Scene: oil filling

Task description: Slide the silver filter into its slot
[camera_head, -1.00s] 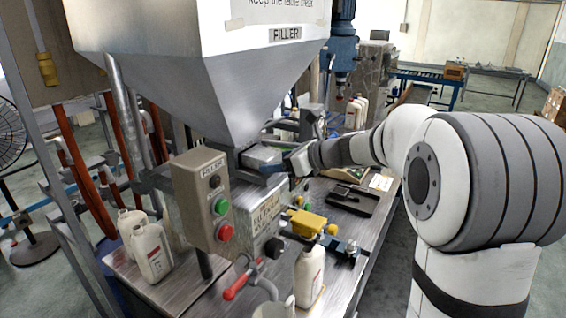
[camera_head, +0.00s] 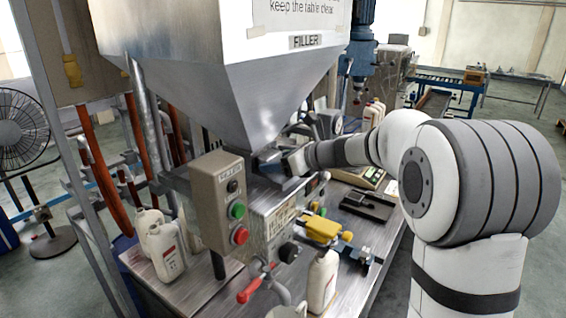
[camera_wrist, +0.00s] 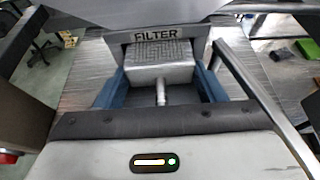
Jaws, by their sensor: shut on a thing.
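The silver filter (camera_wrist: 160,68), a metal block with a patterned top and a short rod handle, shows in the wrist view. My gripper (camera_wrist: 161,76) has its blue fingers on both sides of it and is shut on it. The filter's far end is at the slot opening under the FILTER label (camera_wrist: 159,36); how deep it sits I cannot tell. In the head view my gripper (camera_head: 280,164) is beneath the hopper's outlet, and the filter is mostly hidden by the fingers and machine.
The large hopper (camera_head: 235,85) hangs directly above my gripper. A control box (camera_head: 222,203) with green and red buttons stands in front of it. White bottles (camera_head: 163,250), a yellow part (camera_head: 323,228) and a red-handled valve (camera_head: 250,290) are close below.

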